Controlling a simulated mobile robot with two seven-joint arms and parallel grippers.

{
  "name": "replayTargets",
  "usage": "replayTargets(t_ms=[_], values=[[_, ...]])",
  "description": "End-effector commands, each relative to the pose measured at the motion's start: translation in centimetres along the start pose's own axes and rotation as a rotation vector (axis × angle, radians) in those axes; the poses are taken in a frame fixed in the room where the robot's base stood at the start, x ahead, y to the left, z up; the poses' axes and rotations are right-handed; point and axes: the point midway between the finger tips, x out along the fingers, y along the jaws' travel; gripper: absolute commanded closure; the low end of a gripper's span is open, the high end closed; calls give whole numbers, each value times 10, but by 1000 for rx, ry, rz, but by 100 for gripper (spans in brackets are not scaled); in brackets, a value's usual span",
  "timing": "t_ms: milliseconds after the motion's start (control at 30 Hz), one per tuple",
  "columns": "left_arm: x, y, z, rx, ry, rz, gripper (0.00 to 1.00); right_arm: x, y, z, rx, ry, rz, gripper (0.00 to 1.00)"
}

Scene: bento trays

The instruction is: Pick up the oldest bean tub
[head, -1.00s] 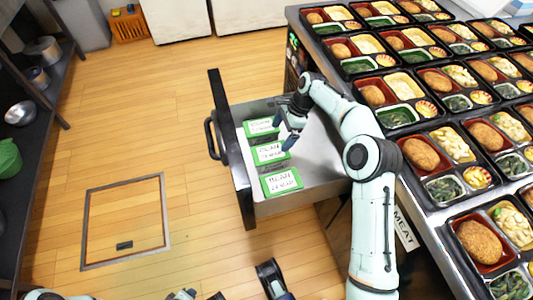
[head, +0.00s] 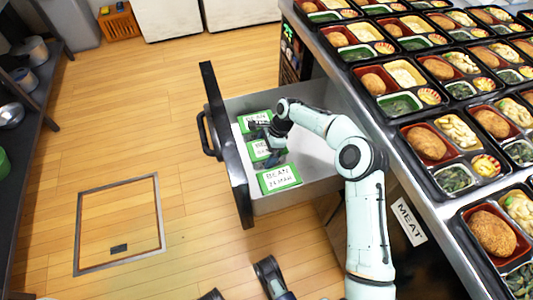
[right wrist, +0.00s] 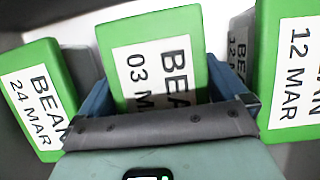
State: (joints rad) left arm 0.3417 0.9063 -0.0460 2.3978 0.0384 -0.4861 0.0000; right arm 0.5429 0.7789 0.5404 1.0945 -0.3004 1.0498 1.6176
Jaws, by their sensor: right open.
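Three bean tubs with green lids and white labels sit in a row in the open drawer. In the right wrist view, the left tub (right wrist: 35,95) reads BEAN 24 MAR, the middle tub (right wrist: 150,40) reads BEAN 03 M with the rest cut off, and the right tub (right wrist: 295,65) shows 12 MAR. In the head view, the nearest tub (head: 278,179) is clear, and the middle one (head: 260,149) is partly hidden by my right gripper (head: 268,145). That gripper is open, with blue fingers either side of the middle tub.
The drawer (head: 315,165) has free room to the right of the tubs; its dark front with a handle (head: 206,133) stands on the left. A counter with many filled bento trays (head: 430,145) lies to the right. A MEAT label (head: 409,222) is on another drawer front below.

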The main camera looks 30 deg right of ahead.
Motion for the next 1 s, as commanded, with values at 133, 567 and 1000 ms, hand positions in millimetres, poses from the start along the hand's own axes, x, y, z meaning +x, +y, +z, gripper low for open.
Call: replayTargets(t_ms=[133, 567, 1000], values=[[0, 0, 0, -1, -1, -1, 57, 0, 0, 0, 0, 1, -1, 0], [0, 0, 0, 0, 1, 1, 57, 3, 0, -1, 0, 1, -2, 0], [0, 0, 0, 0, 1, 1, 57, 4, 0, -2, 0, 0, -2, 20]])
